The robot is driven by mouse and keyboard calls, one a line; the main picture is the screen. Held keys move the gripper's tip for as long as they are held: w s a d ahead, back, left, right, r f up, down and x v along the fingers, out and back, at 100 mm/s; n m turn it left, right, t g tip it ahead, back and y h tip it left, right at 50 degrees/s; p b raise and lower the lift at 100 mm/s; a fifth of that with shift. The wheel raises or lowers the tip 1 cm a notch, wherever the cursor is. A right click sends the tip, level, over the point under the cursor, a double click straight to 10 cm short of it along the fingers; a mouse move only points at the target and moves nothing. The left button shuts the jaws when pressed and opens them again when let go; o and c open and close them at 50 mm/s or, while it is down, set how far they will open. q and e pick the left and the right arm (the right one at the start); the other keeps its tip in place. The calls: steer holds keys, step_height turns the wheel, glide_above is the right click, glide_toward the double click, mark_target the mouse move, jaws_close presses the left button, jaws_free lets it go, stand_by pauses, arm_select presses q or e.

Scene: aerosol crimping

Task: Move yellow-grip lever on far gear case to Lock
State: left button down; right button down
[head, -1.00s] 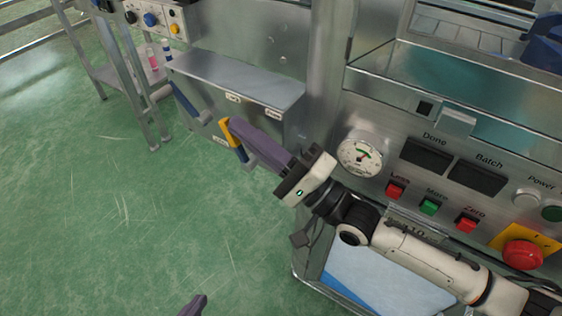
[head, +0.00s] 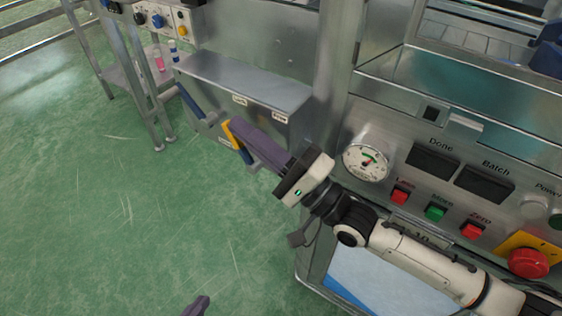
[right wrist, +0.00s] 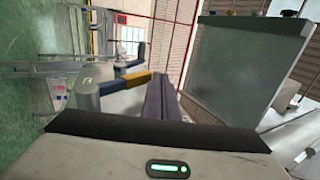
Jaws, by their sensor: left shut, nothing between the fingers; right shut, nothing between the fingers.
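The yellow-grip lever (head: 232,134) is on the side of a grey metal case (head: 240,83), with its blue bar below the yellow grip. Lock (head: 240,100) and Free (head: 280,116) labels sit on the case, Lock farther left. My right gripper (head: 236,122) is shut and empty, its purple fingertips right beside the yellow grip; whether they touch cannot be told. In the right wrist view the yellow grip (right wrist: 138,79) is just left of the fingers (right wrist: 160,85). My left gripper (head: 197,306) barely shows at the bottom edge, shut and away from the lever.
A second lever with a blue grip (head: 197,103) is farther left. A control panel with a gauge (head: 366,162), buttons and a red stop button (head: 529,263) stands at right. A metal stand with small bottles (head: 159,61) is at back left. The green floor at left is clear.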

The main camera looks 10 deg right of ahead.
steer(key=v, duration=1)
steer(key=shift+f, duration=0.1)
